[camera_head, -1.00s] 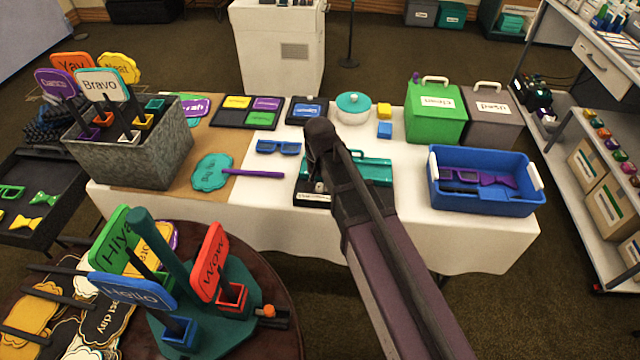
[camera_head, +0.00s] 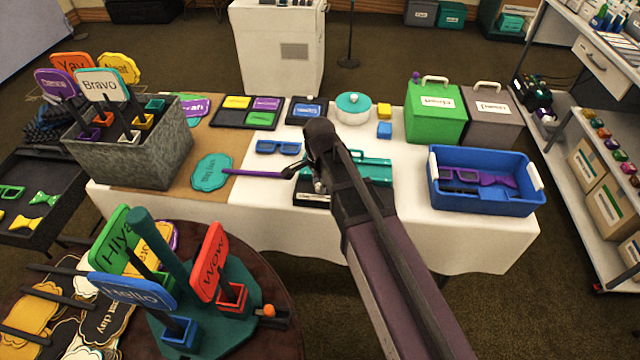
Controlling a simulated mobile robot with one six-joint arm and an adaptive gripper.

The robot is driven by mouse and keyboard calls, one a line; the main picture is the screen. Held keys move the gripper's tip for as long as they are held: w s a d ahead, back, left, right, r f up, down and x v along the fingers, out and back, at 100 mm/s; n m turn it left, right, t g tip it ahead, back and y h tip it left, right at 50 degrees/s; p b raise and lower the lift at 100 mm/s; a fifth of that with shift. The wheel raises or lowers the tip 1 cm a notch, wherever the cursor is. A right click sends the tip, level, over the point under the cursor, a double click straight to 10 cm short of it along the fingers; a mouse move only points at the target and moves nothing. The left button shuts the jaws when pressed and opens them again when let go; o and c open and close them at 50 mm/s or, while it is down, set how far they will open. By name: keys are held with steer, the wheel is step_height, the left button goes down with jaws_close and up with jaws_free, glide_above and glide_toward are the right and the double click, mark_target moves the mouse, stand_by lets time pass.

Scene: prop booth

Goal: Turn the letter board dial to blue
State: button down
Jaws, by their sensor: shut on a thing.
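The teal device (camera_head: 376,172) on the white-covered table looks like the letter board. It has a black front edge (camera_head: 316,199) with a small white label.
A teal sign (camera_head: 211,173) on the purple handle lies left of my gripper. Blue glasses (camera_head: 278,147) lie behind it. A teal-lidded pot (camera_head: 353,108) stands farther back. A blue bin (camera_head: 484,202) stands at right, and a round table with signs (camera_head: 213,262) is at front left.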

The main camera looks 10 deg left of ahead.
steer(key=shift+s, duration=0.1)
stand_by(0.4)
steer(key=shift+c, duration=2.2)
jaws_free()
steer(key=shift+n, duration=0.3)
